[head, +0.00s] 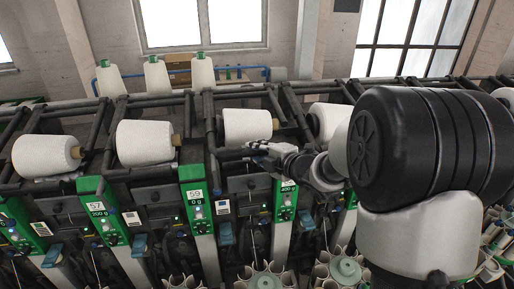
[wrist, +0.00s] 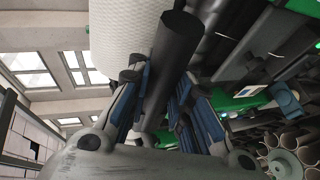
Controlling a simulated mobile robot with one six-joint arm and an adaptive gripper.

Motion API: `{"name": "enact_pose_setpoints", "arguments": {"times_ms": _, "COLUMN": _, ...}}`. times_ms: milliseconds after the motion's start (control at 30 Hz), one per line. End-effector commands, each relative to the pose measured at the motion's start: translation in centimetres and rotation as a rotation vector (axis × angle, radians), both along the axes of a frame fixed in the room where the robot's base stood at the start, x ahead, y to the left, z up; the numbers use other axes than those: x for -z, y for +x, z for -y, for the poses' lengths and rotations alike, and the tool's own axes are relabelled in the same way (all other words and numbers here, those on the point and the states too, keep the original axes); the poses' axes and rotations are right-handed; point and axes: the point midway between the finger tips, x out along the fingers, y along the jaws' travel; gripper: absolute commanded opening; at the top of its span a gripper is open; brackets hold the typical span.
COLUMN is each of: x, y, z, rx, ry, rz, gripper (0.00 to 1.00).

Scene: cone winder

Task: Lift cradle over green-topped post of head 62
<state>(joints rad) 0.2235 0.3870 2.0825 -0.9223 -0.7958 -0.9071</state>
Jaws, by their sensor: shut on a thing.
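My gripper (wrist: 158,108) is shut on a dark round bar, which looks like the cradle handle (wrist: 170,62), in the wrist view. In the head view my gripper (head: 260,150) is at the front of the cradle bars, just below a white yarn cone (head: 246,126). That cone lies in the cradle, and its textured side also shows in the wrist view (wrist: 122,40). A green-topped post (head: 285,197) stands below my wrist, partly hidden by it; its label shows a gram value but I cannot read a head number. No label reading 62 is legible.
Green posts labelled 57 (head: 97,207) and 59 (head: 196,195) stand to the left. More cones (head: 145,142) lie along the row. Dark frame bars closely surround my gripper.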

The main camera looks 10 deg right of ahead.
Motion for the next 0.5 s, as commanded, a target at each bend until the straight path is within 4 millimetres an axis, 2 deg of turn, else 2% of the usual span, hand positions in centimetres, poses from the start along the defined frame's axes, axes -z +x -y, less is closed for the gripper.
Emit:
{"name": "enact_pose_setpoints", "arguments": {"times_ms": 33, "x": -1.8, "y": 0.1, "z": -0.1, "rx": -0.002, "ry": 0.001, "rz": -0.004, "gripper": 0.0}}
{"name": "enact_pose_setpoints", "arguments": {"times_ms": 200, "x": -3.5, "y": -0.1, "z": -0.1, "rx": -0.003, "ry": 0.001, "rz": -0.054, "gripper": 0.0}}
{"name": "enact_pose_setpoints", "arguments": {"times_ms": 500, "x": -4.7, "y": -0.3, "z": 0.0, "rx": 0.0, "ry": 0.001, "rz": -0.112, "gripper": 0.0}}
